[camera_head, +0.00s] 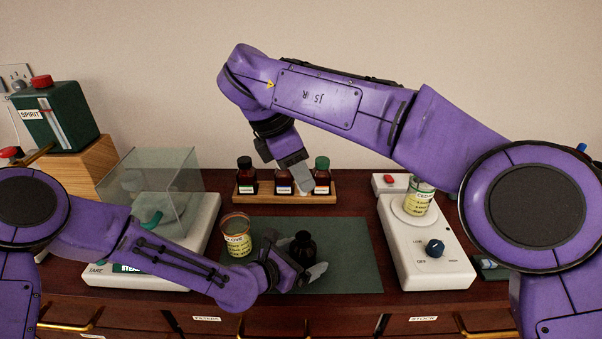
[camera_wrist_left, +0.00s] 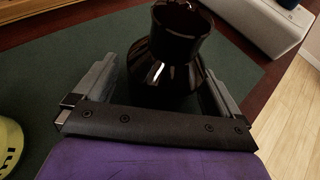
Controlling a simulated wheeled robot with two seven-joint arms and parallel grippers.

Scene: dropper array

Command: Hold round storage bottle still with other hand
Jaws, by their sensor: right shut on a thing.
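The round storage bottle, a dark brown glass bottle (camera_head: 303,246) with an open neck, stands upright on the green mat (camera_head: 355,250). It also shows in the left wrist view (camera_wrist_left: 172,55). My left gripper (camera_head: 303,272) is low at the bottle, with one finger on each side of its body. In the left wrist view the left gripper (camera_wrist_left: 157,85) is open, and a gap shows beside the left finger. My right gripper (camera_head: 300,180) points down in front of the bottle rack, above and behind the round bottle. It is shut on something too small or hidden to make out.
A wooden rack (camera_head: 250,198) holds several capped brown bottles at the back. A labelled yellow jar (camera_head: 237,240) stands left of the round bottle. A glass-covered balance (camera_head: 150,235) is at left, a white device with a knob (camera_head: 430,255) at right. The mat's right part is clear.

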